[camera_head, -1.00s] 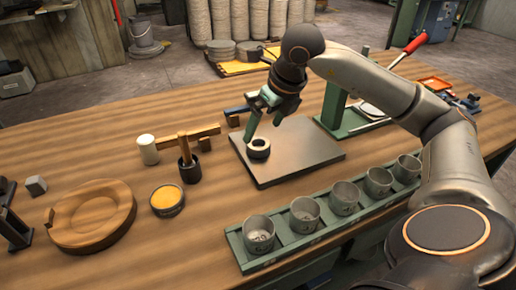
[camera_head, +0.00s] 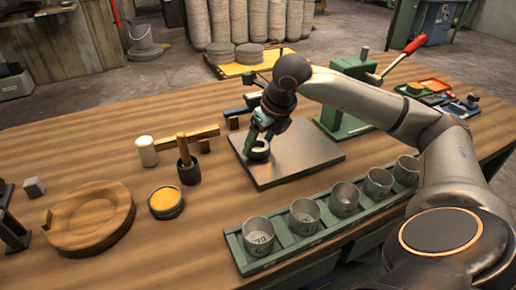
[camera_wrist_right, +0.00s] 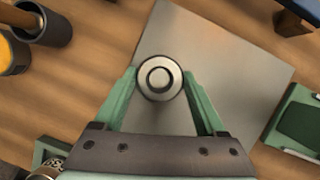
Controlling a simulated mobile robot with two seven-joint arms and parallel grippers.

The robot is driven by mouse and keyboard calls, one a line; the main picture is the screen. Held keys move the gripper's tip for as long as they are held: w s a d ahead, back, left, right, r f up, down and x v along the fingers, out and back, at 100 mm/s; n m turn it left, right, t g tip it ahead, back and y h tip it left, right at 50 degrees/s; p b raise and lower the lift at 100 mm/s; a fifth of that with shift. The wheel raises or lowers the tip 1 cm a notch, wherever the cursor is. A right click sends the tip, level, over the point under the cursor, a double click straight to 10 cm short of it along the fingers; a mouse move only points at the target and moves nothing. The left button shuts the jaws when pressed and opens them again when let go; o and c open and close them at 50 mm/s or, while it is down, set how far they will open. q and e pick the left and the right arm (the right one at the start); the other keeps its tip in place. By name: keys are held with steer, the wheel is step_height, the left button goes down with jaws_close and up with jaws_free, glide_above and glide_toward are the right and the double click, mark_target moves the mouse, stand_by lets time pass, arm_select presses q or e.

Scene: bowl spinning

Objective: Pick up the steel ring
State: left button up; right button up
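The steel ring (camera_head: 258,153) sits on the flat grey metal plate (camera_head: 300,155) on the workbench. My right gripper (camera_head: 256,145) is low over the plate with its fingers at the ring. In the right wrist view the ring (camera_wrist_right: 160,78) lies between the tips of the two green fingers of the right gripper (camera_wrist_right: 160,82). The fingers are spread, one on each side of the ring. Whether they touch it I cannot tell. The left gripper is not in view.
A green rack (camera_head: 285,254) with several metal cups stands in front of the plate. A wooden mallet (camera_head: 180,138), a dark pot (camera_head: 189,171), a tin with yellow contents (camera_head: 165,201) and a round wooden dish (camera_head: 90,218) are to the left. A green lever press (camera_head: 345,115) stands behind right.

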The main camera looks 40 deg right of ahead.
jaws_close()
stand_by(0.3)
steer(key=shift+r, duration=0.2)
